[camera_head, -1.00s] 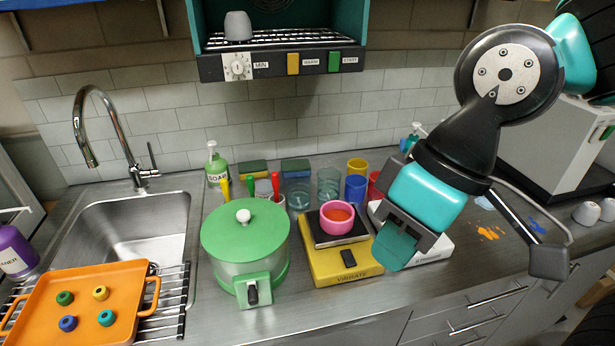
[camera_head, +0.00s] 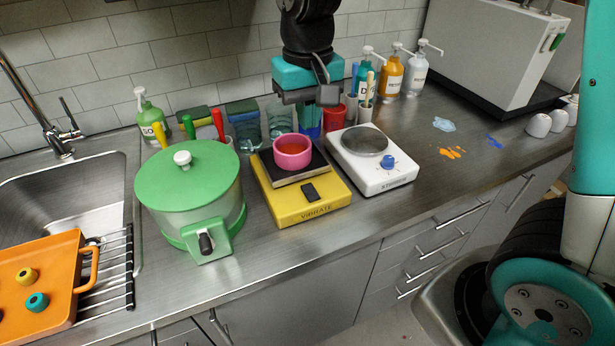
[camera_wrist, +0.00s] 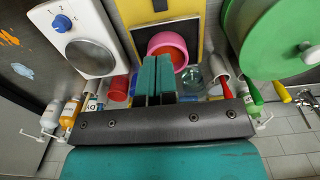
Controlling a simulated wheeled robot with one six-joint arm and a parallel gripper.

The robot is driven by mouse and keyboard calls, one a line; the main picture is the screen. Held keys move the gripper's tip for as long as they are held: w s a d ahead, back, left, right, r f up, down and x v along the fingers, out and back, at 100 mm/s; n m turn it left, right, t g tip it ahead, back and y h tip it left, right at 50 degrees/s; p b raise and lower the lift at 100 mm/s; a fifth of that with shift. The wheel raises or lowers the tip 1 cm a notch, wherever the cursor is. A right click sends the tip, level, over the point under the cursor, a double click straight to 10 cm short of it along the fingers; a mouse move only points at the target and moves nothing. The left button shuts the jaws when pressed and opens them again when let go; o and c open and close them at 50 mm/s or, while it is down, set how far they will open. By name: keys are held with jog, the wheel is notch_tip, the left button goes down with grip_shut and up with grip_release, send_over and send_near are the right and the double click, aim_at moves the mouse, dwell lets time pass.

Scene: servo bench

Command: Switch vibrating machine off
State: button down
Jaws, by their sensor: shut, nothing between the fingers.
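The yellow vibrating machine (camera_head: 283,212), labelled VIBRATE, stands on the counter with a dark switch (camera_head: 310,192) on its front top. I cannot tell the switch's position. A pink bowl (camera_head: 293,155) with orange-red contents sits on the machine's dark plate. My gripper (camera_head: 310,120) is behind and above the bowl, pointing down, apart from the switch. In the wrist view my gripper (camera_wrist: 154,62) has its teal fingers together and empty, overlapping the near side of the pink bowl (camera_wrist: 176,40). The yellow machine (camera_wrist: 205,25) shows behind it.
A green lidded pot (camera_head: 190,185) stands close left of the machine. A white device with a blue knob (camera_head: 388,162) stands close right. Cups and a red cup (camera_head: 334,117) crowd behind. Bottles (camera_head: 390,75) stand back right. The counter in front of the machine is clear.

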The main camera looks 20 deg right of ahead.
aim_at(308, 186)
jog(key=shift+f, duration=0.1)
notch_tip(308, 186, down, 14)
jog(key=shift+r+p, duration=0.1)
jog(key=shift+p, duration=0.5)
